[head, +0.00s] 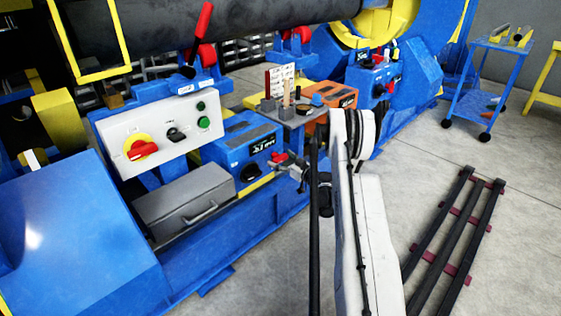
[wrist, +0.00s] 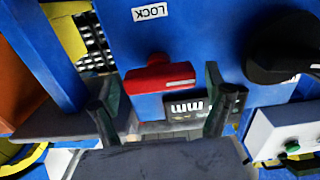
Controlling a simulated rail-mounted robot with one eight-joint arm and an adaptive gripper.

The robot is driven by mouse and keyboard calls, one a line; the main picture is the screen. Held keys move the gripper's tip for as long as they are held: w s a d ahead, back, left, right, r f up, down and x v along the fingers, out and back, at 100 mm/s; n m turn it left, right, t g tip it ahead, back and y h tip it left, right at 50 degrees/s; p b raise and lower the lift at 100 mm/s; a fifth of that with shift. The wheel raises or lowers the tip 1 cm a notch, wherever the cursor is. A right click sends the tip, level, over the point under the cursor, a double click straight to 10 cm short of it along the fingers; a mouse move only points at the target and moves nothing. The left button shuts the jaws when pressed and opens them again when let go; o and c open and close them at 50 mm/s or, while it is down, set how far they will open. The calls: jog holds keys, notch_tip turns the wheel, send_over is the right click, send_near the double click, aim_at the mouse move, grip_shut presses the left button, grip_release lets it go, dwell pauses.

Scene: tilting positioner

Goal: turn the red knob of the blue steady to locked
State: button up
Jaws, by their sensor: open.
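The red knob (wrist: 160,78) sits on the blue face of the steady (wrist: 195,35) in the wrist view, its bar lying crosswise. An upside-down LOCK label (wrist: 152,14) is above it in that view. I cannot tell which mark the knob points to. My gripper (wrist: 163,84) is open, with one dark finger on each side of the knob; contact is not clear. In the head view the knob (head: 278,158) shows at the right end of the blue box (head: 235,148), with my gripper (head: 288,166) right at it.
A black knob (wrist: 285,48) and a small display (wrist: 187,107) are close by on the same blue face. A white switch panel (head: 160,130) stands to the left, a grey toolbox (head: 185,200) below it. A small tray (head: 300,119) holds tools behind. The floor at right is partly clear.

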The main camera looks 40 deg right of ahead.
jog(key=shift+w, duration=0.2)
jog(key=c, duration=1.2)
jog(key=shift+o, duration=0.2)
